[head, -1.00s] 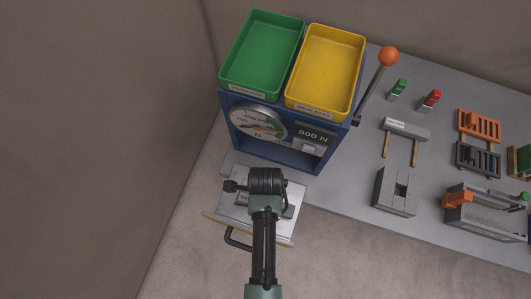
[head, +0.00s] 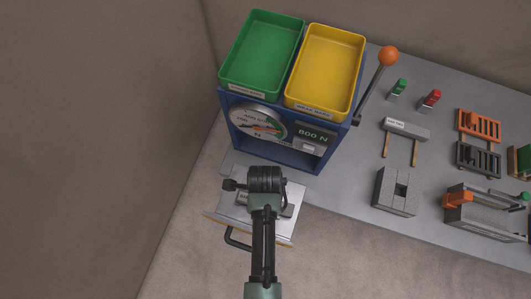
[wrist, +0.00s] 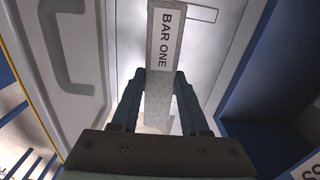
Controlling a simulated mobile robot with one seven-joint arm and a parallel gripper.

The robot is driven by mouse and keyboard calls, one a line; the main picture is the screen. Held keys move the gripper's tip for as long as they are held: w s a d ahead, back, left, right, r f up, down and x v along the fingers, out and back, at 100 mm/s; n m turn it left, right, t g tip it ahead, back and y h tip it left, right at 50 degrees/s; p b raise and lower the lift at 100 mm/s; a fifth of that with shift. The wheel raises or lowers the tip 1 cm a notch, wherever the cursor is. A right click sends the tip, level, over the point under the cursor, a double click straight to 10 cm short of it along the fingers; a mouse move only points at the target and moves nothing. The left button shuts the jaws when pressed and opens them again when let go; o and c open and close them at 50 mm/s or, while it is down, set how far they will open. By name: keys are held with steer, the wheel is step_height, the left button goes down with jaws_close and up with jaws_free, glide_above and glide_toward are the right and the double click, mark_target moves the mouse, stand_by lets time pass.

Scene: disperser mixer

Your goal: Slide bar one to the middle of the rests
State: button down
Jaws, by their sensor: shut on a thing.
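Bar one (wrist: 162,60) is a grey bar with a white "BAR ONE" label, seen in the wrist view running between my two dark fingers. My gripper (wrist: 159,78) is shut on it, one finger on each side. In the head view my wrist covers most of the bar and my fingertips. The bar is over a pale metal drawer-like plate (head: 289,224) in front of the blue test machine (head: 300,163). The rests cannot be made out, and whether the bar touches them is hidden.
Green (head: 262,52) and yellow (head: 325,70) trays sit on the machine. A lever with an orange knob (head: 388,56) stands at its right. A grey block (head: 396,192) and several fixtures occupy the bench to the right. The machine's blue side stands close beside my gripper.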

steer(key=shift+w+a, duration=0.3)
steer(key=shift+w, duration=0.2)
steer(key=shift+w+a, duration=0.25)
steer(key=shift+w, duration=0.2)
steer(key=shift+c, duration=1.7)
jaws_free()
step_height(320, 180, up, 13)
steer(key=b, duration=0.2)
